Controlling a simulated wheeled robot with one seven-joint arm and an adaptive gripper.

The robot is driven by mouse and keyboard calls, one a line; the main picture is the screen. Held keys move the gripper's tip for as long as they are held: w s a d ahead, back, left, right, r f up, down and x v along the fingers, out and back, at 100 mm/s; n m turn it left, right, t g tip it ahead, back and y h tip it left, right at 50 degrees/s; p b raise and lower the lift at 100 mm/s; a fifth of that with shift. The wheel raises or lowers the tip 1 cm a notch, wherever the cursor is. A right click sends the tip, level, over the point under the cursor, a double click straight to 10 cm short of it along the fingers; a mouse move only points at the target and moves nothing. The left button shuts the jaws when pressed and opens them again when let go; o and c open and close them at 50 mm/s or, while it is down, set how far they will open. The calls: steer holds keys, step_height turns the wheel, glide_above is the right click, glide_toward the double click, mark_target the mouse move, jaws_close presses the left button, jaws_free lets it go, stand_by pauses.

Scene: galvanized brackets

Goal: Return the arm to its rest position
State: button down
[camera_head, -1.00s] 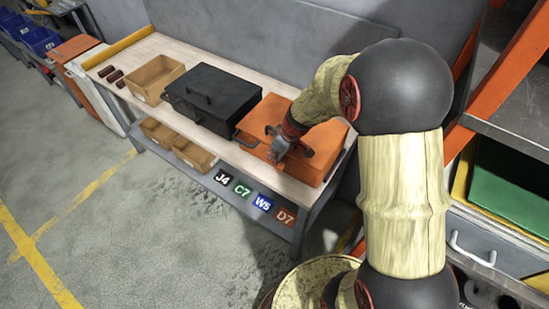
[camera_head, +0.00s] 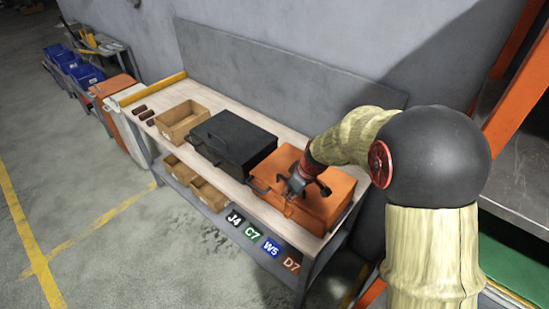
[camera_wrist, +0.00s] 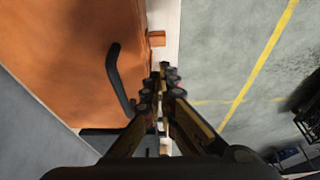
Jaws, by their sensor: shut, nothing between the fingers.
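My gripper (camera_head: 292,192) is at the front edge of the orange case (camera_head: 335,207) on the workbench, seen in the head view. In the wrist view, my gripper (camera_wrist: 165,90) has its fingers together with nothing between them. The orange case (camera_wrist: 65,45) fills the left of that view, and its dark handle (camera_wrist: 117,80) is just left of the fingers, seemingly apart from them. My arm reaches in from the right, bent at the elbow. The gripper hides part of the case front in the head view.
A black case (camera_head: 233,143) stands left of the orange one. An open cardboard box (camera_head: 182,120) and several small dark parts (camera_head: 146,115) are farther left. Boxes (camera_head: 208,194) sit on the lower shelf. A rack (camera_head: 520,170) stands at the right. The floor (camera_head: 130,250) in front is clear.

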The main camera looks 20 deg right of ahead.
steer(key=s+m+g, duration=0.2)
steer(key=s+m, duration=0.2)
steer(key=s, duration=0.2)
steer(key=s+a+r+m+t+h, duration=0.1)
steer(key=s+r+t, duration=0.1)
steer(key=s+r, duration=0.7)
steer(key=s+a+r+m+t+h, duration=0.1)
steer(key=s+a+r+t, duration=0.1)
steer(key=s+r, duration=0.8)
step_height(320, 180, up, 4)
steer(key=shift+s+a+m, duration=0.15)
steer(key=shift+s+m, duration=0.15)
steer(key=shift+m, duration=0.1)
steer(key=c, duration=2.6)
jaws_free()
